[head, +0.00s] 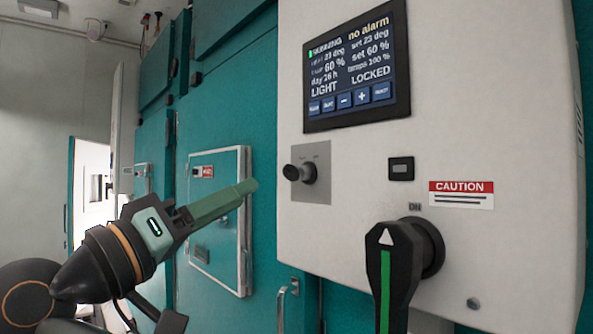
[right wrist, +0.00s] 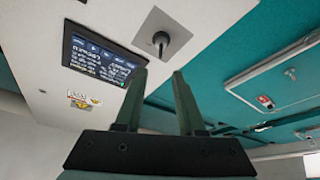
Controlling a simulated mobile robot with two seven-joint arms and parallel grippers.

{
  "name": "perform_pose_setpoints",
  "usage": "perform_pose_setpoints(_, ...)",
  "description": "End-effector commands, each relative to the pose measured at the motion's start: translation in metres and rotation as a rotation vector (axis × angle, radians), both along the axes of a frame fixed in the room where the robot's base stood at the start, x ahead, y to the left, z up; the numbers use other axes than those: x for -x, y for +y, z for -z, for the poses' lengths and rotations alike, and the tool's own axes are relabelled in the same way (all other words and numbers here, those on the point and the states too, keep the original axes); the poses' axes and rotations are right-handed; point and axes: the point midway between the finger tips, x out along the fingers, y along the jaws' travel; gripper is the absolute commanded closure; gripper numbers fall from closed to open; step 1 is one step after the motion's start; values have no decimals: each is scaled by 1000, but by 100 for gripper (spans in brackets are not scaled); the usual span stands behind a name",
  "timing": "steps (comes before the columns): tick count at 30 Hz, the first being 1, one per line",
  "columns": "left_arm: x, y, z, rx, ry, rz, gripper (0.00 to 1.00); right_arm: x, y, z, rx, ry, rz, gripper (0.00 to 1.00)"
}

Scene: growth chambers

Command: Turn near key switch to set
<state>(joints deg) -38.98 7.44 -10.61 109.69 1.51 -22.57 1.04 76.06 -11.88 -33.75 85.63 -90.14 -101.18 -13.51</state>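The near key switch (head: 308,173) is a dark round switch on a grey square plate on the white control panel, under the display. Its key sticks out toward the left in the head view. My right gripper (head: 245,189) is left of the switch and apart from it, green fingers pointing toward the panel. In the right wrist view, its two fingers (right wrist: 159,76) are spread with nothing between them, and the key switch (right wrist: 161,40) shows beyond the tips. The display (head: 357,65) reads "no alarm" and "LOCKED". My left gripper is not in view.
A large black rotary handle (head: 393,275) with a green stripe juts out at the panel's lower part, below right of the switch. A small black module (head: 401,168) and a caution label (head: 461,194) are to the right. A framed hatch (head: 243,245) is on the teal wall behind my gripper.

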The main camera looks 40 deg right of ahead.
Motion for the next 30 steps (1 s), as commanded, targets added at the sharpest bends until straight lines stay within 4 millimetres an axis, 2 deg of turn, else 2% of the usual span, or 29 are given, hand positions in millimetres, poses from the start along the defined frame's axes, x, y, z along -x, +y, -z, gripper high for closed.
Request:
perform_pose_setpoints(12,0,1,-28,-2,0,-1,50,-21,-72,-29,0,2,4,62)
perform_pose_setpoints(18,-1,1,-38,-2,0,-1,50,-29,-99,-37,0,2,2,62)
perform_pose_setpoints(24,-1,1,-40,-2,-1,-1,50,-32,-109,-40,1,2,-1,62)
perform_pose_setpoints(30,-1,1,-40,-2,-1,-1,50,-33,-110,-39,1,3,-1,62)
